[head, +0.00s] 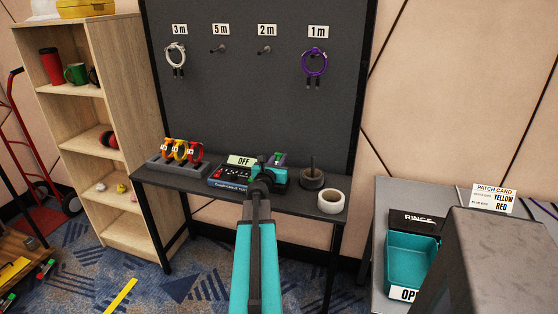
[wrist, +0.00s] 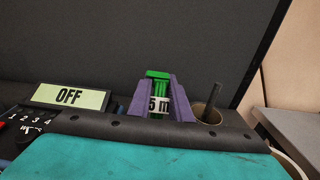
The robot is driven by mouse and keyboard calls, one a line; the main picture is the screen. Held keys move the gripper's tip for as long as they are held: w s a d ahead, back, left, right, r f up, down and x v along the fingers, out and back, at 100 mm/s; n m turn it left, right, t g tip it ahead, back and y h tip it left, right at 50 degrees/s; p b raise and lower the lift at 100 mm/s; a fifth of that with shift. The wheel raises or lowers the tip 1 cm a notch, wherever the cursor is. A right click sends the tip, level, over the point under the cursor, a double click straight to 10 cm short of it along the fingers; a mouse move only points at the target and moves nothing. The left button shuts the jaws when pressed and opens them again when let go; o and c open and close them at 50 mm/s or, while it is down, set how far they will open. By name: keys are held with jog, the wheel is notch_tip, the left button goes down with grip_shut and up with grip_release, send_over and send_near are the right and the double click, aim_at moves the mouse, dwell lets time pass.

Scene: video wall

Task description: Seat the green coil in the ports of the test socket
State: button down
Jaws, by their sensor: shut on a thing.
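The green coil (wrist: 157,75), with a white "5 m" tag, stands between the two purple fingers of my gripper (wrist: 159,92) in the wrist view. My gripper is shut on it. In the head view my gripper (head: 275,160) is over the shelf at the foot of the dark board, mostly hidden by my own arm, and only a bit of green shows. A tester with an "OFF" display (head: 240,160) and numbered keys is just left of my gripper; the display also shows in the wrist view (wrist: 70,97). I cannot make out the test socket's ports.
A rack of red, yellow and orange coils (head: 180,152) stands left on the shelf. A dark spool with a peg (head: 312,180) and a white roll (head: 331,201) are close at right. White (head: 176,56) and purple (head: 314,62) coils hang above. A teal bin (head: 410,262) is farther right.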

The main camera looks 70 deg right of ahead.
jog(key=shift+f+b, duration=0.45)
jog(key=shift+b, duration=0.05)
dwell(0.4)
dwell(0.3)
jog(key=c, duration=1.5)
grip_release()
jog(key=shift+c, duration=0.2)
jog(key=shift+a, duration=0.15)
jog(key=a+p, duration=0.1)
jog(key=a, duration=0.7)
jog(key=shift+s+r, duration=0.25)
jog(key=shift+r, duration=0.05)
jog(key=a+p, duration=0.1)
jog(key=p, duration=0.2)
jog(key=shift+p, duration=0.35)
